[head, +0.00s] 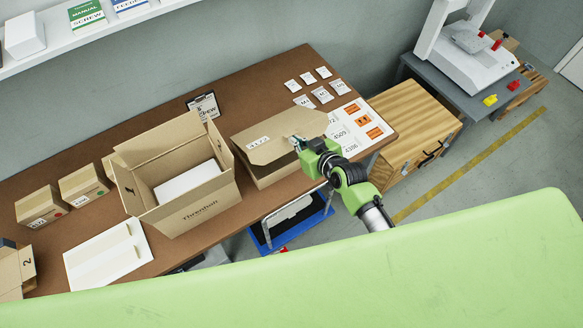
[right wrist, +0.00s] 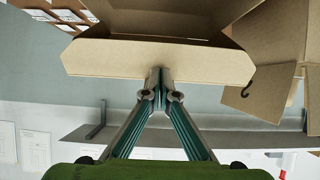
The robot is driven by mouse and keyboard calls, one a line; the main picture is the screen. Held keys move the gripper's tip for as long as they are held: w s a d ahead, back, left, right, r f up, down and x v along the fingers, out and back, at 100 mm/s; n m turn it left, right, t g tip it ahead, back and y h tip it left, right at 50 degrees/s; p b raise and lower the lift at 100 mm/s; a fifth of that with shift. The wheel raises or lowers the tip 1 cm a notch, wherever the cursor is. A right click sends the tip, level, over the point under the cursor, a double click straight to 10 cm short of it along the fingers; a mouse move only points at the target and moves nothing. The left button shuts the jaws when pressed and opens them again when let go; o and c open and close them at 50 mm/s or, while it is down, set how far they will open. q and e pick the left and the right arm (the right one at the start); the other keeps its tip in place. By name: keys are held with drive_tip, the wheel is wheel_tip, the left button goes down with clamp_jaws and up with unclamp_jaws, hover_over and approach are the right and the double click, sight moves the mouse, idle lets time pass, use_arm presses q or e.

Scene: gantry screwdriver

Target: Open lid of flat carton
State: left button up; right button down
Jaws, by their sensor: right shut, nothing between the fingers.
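The flat carton (head: 262,172) is a low brown box on the right part of the brown table. Its lid (head: 272,138), a tan panel with cut corners and a white label, is tilted up, with a dark gap under its left edge. My right gripper (head: 297,144) is at the carton's right front corner, by the lid's edge. In the right wrist view its fingertips (right wrist: 160,78) are together and empty, at the edge of a tan cardboard flap (right wrist: 160,60); touching or just apart I cannot tell. The dark inside shows behind this flap. My left gripper is not in view.
A larger open box (head: 195,205) stands just left of the carton, with a white block inside. White packets (head: 310,90) and a label sheet (head: 355,125) lie behind and right. A wooden crate (head: 415,125) stands past the table's right end.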

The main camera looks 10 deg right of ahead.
drive_tip(key=shift+w+r, duration=0.25)
drive_tip(key=shift+r, duration=0.05)
drive_tip(key=shift+g, duration=0.3)
drive_tip(key=shift+w+a+r+p, duration=0.25)
drive_tip(key=shift+w+r, duration=0.35)
drive_tip(key=shift+r, duration=0.2)
drive_tip(key=shift+w+a+r+p, duration=0.1)
drive_tip(key=shift+w+a+r, duration=0.15)
drive_tip(key=shift+w+r, duration=0.45)
drive_tip(key=shift+s+r, duration=0.1)
drive_tip(key=shift+g+h, duration=0.3)
drive_tip(key=shift+g, duration=0.1)
drive_tip(key=shift+w+a+r, duration=0.35)
drive_tip(key=shift+w+r, duration=0.4)
drive_tip(key=shift+w, duration=0.15)
drive_tip(key=shift+w+a+r, duration=0.3)
drive_tip(key=shift+w+r, duration=0.4)
drive_tip(key=shift+w, duration=0.15)
drive_tip(key=shift+g, duration=0.4)
drive_tip(key=shift+w+a+r, duration=0.25)
drive_tip(key=shift+w+r, duration=0.1)
drive_tip(key=shift+w, duration=0.3)
drive_tip(key=shift+w+a+r, duration=0.2)
drive_tip(key=shift+w+r, duration=0.15)
drive_tip(key=shift+w, duration=0.35)
drive_tip(key=shift+w+a+r, duration=0.25)
drive_tip(key=shift+w+r, duration=0.1)
drive_tip(key=shift+w, duration=0.3)
